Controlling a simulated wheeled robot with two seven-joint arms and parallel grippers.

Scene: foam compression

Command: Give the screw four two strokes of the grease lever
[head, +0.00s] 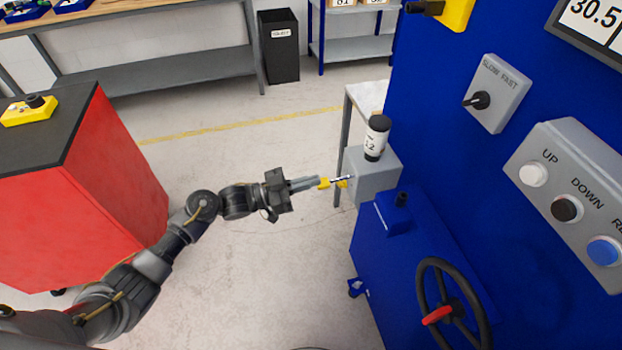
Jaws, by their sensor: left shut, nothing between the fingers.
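A grey grease box (372,176) is mounted on the left side of the blue machine, with a white, black-capped reservoir (374,145) on top. A short, thin lever (340,179) with yellow on it shows at the box's left face. My left gripper (321,184) comes in from the left, with its fingers pointing at the box. It is shut with nothing between the fingers. Its tips are right at the lever; I cannot tell if they touch it. The screw is not clearly visible. My right gripper is out of view.
The blue machine (450,170) fills the right, with a button panel (570,190), a selector switch (497,93) and a black handwheel (450,312). A red cabinet (90,190) stands left. A dark bin (279,50) stands at the back. The floor between is clear.

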